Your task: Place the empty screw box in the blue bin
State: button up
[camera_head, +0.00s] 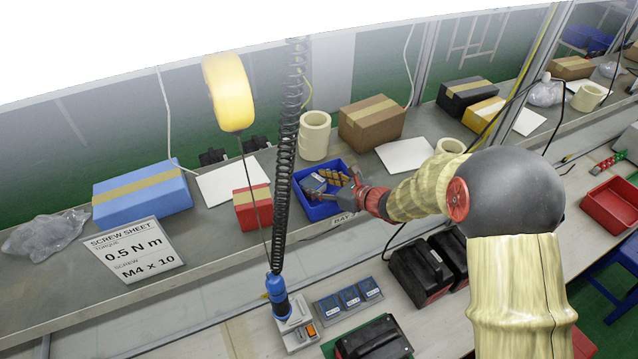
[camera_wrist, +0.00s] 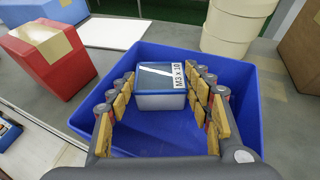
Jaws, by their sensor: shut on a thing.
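The screw box (camera_wrist: 158,101), a small box with a blue rim, a clear lid and an "M3 x 10" label, sits between the two fingers of my gripper (camera_wrist: 160,105). My gripper is shut on it. The box is within the walls of the blue bin (camera_wrist: 242,100); whether it touches the floor cannot be told. In the head view the blue bin (camera_head: 318,211) stands on the upper grey shelf, and my gripper (camera_head: 335,188) reaches into it from the right. The box (camera_head: 313,183) shows partly there, beside the fingers.
A red box (camera_head: 252,208) stands left of the bin. A cream roll (camera_head: 315,137) and a cardboard box (camera_head: 371,122) stand behind it. A coiled cable (camera_head: 285,150) hangs in front, with a blue screwdriver (camera_head: 277,290) below.

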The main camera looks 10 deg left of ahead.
jog(key=o, duration=0.9)
jog(key=shift+w+a, duration=0.1)
jog(key=shift+r, duration=0.1)
jog(key=v, duration=1.2)
jog(key=s+d+r+n+g+h, duration=0.1)
jog(key=s+d+r+n+g, duration=0.1)
jog(key=s+r+n, duration=0.5)
jog(key=s+d+r+n+g+h, duration=0.2)
jog(key=s+n, duration=0.3)
jog(key=s, duration=0.4)
jog(key=s+d+r+n+t+h, duration=0.1)
jog(key=s+d+n+h, duration=0.2)
jog(key=d, duration=0.3)
jog(key=s+d+r+n+t+h, duration=0.1)
jog(key=s+d+r+n+h, duration=0.1)
jog(key=s+d+n, duration=0.3)
jog(key=s+d+r+n+h, duration=0.1)
jog(key=s+d+n+h, duration=0.2)
jog(key=d, duration=0.6)
jog(key=shift+s+r+n+t+h+b, duration=0.1)
jog(key=shift+s+n+t+h+b, duration=0.15)
jog(key=shift+s, duration=0.4)
jog(key=shift+s+r+n+t+h+b, duration=0.15)
jog(key=shift+s+n, duration=0.1)
jog(key=shift+s, duration=0.35)
